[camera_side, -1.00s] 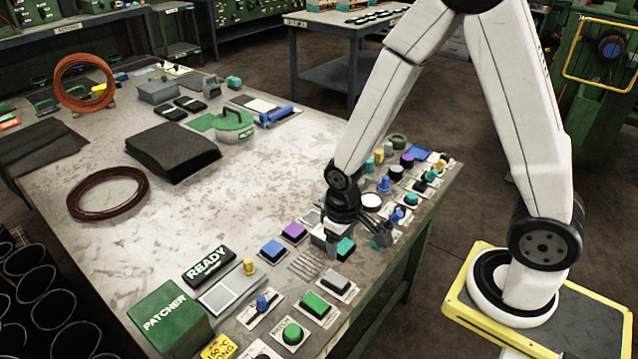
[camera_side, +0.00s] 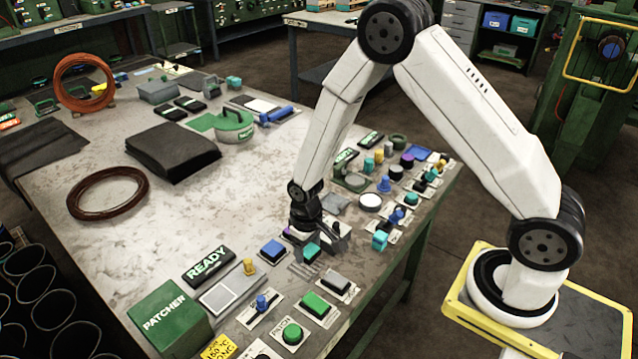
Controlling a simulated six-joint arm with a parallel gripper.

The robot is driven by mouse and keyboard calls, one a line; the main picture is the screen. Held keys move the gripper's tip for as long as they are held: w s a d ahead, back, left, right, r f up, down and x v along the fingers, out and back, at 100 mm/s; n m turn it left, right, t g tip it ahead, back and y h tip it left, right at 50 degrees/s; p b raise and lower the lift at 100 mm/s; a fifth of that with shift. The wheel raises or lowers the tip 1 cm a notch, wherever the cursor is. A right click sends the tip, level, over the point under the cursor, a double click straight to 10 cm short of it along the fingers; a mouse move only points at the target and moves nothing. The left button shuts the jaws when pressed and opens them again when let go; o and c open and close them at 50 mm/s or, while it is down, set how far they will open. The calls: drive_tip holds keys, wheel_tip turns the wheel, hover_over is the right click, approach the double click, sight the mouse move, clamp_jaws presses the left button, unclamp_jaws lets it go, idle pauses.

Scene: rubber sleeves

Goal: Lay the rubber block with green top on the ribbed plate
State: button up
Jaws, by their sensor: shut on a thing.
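My gripper (camera_side: 322,240) is shut on a small dark block with a teal-green top (camera_side: 312,251). It holds the block at the back edge of the ribbed plate (camera_side: 304,269), whose near part shows below it. I cannot tell whether the block touches the plate. The gripper's fingers hide part of the block.
A blue-topped block (camera_side: 272,249) stands close on the left, and a partly hidden purple-topped one (camera_side: 289,233) behind. A grey-topped block (camera_side: 336,283) and a bright green-topped block (camera_side: 316,304) sit in front. A teal piece (camera_side: 379,240) stands to the right.

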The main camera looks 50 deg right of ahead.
sight(306, 248)
drive_tip(key=shift+w+f, duration=0.35)
drive_tip(key=shift+f, duration=1.5)
drive_tip(key=shift+f, duration=0.1)
drive_tip(key=o, duration=1.2)
drive_tip(key=shift+r, duration=6.15)
